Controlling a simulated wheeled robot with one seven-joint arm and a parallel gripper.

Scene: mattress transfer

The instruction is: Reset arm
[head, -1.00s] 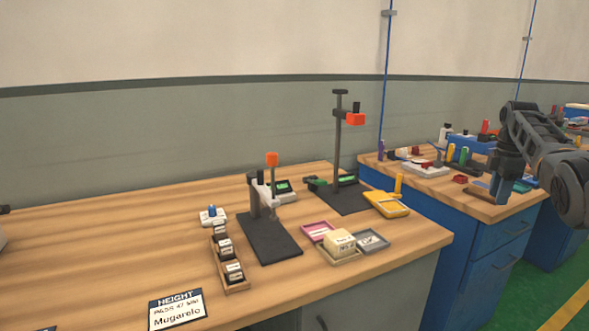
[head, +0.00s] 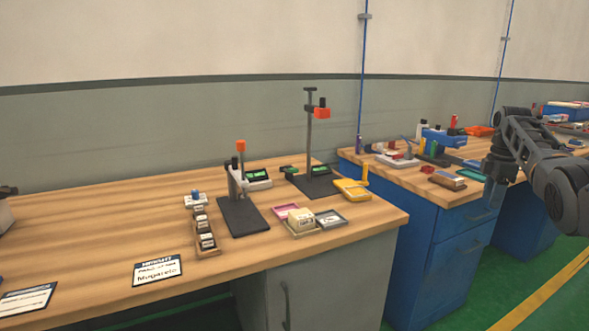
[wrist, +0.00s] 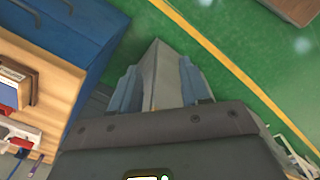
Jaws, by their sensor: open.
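My arm (head: 540,165) reaches in from the right edge of the head view, bent, with the hand hanging down. My gripper (head: 489,193) is in front of the right-hand blue workbench (head: 430,250). In the wrist view my gripper (wrist: 158,88) points down with its two fingers apart. I see nothing held between them. Green floor (wrist: 215,75) lies below, and a grey shape between the fingers is unclear.
The blue bench's top carries several small items, among them a brown block (head: 447,180). The nearer wooden bench (head: 90,225) holds a black stand (head: 243,218), a taller stand (head: 309,140) and small trays (head: 330,218). Green floor (head: 470,300) is clear at lower right.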

